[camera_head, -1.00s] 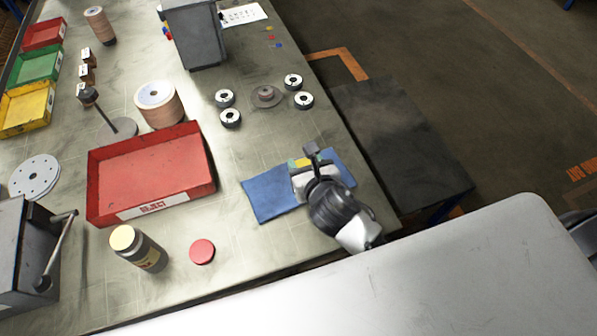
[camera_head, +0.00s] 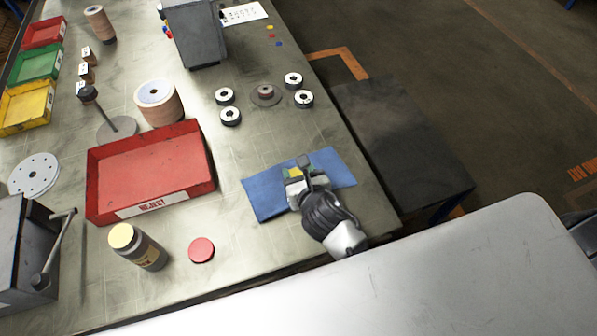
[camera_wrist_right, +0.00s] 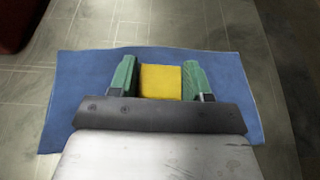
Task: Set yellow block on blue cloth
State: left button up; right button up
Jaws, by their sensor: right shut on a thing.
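The yellow block (camera_wrist_right: 161,82) is between the two green fingers of my right gripper (camera_wrist_right: 160,78) in the right wrist view. The gripper is shut on it. In the head view only a small patch of the block shows at my right gripper (camera_head: 294,173). The blue cloth (camera_head: 265,196) lies flat near the table's right edge. The block and gripper are over the cloth, which shows around them in the wrist view (camera_wrist_right: 80,75). I cannot tell whether the block touches the cloth. My left gripper is not in view.
A red reject tray (camera_head: 208,158) stands left of the cloth. A jar with a yellow lid (camera_head: 140,247) and a red disc (camera_head: 201,249) are at the front. Several small rings surround a disc (camera_head: 265,95) behind the cloth. The table between is clear.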

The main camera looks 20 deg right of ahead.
jog(key=shift+s+f, duration=0.25)
jog(key=shift+f, duration=0.35)
jog(key=o, duration=0.6)
jog(key=shift+c, duration=0.2)
jog(key=o, duration=0.4)
jog(key=shift+w+f, duration=0.1)
jog(key=shift+w, duration=0.05)
jog(key=shift+c, duration=0.2)
jog(key=shift+r, duration=0.25)
jog(key=v, duration=0.6)
jog(key=r+v, duration=0.1)
jog(key=v, duration=0.5)
jog(key=shift+r, duration=0.1)
